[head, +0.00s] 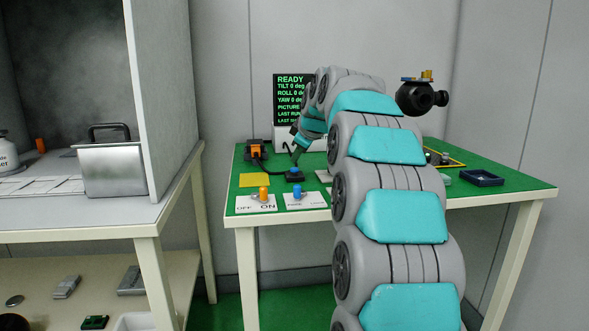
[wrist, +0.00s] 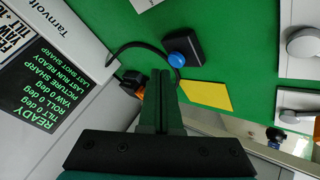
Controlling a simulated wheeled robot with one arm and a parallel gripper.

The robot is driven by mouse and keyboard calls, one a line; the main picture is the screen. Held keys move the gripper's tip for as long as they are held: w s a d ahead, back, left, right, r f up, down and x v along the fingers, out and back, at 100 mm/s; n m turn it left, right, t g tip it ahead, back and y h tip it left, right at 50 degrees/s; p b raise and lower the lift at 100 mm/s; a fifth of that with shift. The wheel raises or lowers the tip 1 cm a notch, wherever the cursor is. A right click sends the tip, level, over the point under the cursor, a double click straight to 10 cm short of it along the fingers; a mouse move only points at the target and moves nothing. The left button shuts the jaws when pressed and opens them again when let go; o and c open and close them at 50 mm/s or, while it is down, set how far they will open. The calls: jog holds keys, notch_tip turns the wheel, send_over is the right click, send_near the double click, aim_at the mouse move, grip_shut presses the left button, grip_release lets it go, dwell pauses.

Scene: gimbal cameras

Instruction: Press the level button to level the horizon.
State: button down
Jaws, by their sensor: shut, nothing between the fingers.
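A black box with a round blue button (head: 294,171) on top sits on the green table; no label shows on it. In the wrist view the blue button (wrist: 178,59) lies just beyond and right of my fingertips. My gripper (head: 297,150) is shut and empty, pointing down above the table close behind the button box. In the wrist view my gripper (wrist: 160,75) shows its two fingers together, apart from the button as far as I can tell. The screen (head: 291,98) reads READY, tilt 0, roll 0, yaw 0; my arm hides part of it.
A black camera (head: 415,97) stands behind my arm, right.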

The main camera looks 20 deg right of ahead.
aim_at(297, 169)
jog(key=shift+r+p, duration=1.35)
jog(key=shift+r, duration=1.15)
